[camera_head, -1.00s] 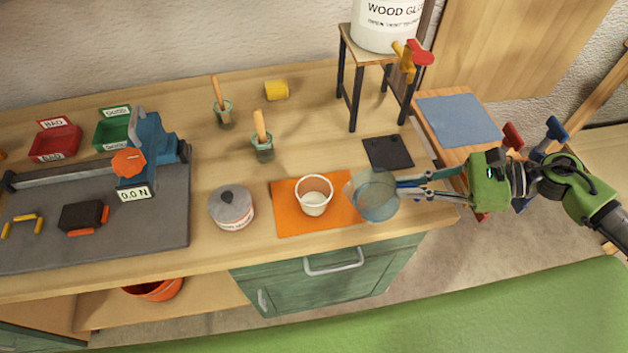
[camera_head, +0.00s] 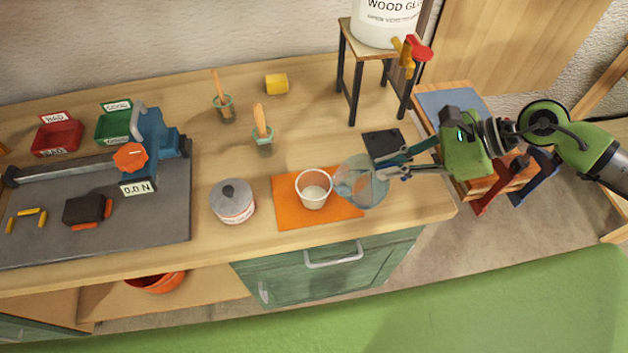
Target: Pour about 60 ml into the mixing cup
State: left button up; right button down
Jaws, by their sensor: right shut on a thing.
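A white cup (camera_head: 313,197), which looks like the mixing cup, stands upright on the orange mat (camera_head: 290,215). Its inside is pale; I cannot tell how much liquid it holds. My right gripper (camera_head: 388,170) is shut on a clear bluish vessel (camera_head: 366,190) just to the right of the cup. The vessel is tilted, with its mouth side toward the cup and close to its rim. No stream of liquid can be made out. My left gripper is out of view.
A grey lidded tin (camera_head: 233,203) stands left of the mat. Two jars with wooden-handled tools (camera_head: 263,135) are behind. The wood glue bucket (camera_head: 385,22) sits on a small stand (camera_head: 352,80). A dark square pad (camera_head: 382,143) lies behind my gripper. The bench's front edge is close.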

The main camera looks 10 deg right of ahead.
jog(key=shift+w+a+r+h+p, duration=0.15)
jog(key=shift+a+r+h+p, duration=0.25)
jog(key=shift+p, duration=0.45)
jog(key=shift+w+a+r+h+p, duration=0.1)
jog(key=shift+a+r+p, duration=0.1)
jog(key=shift+r+p, duration=0.5)
jog(key=shift+a+f, duration=0.1)
jog(key=shift+f, duration=0.25)
jog(key=shift+w+a+r+g+p, duration=0.15)
jog(key=shift+g+p, duration=0.15)
jog(key=shift+p, duration=0.35)
jog(key=shift+f, duration=0.2)
jog(key=shift+w+a+r+h, duration=0.1)
jog(key=shift+a+r+h, duration=0.05)
jog(key=shift+h, duration=0.15)
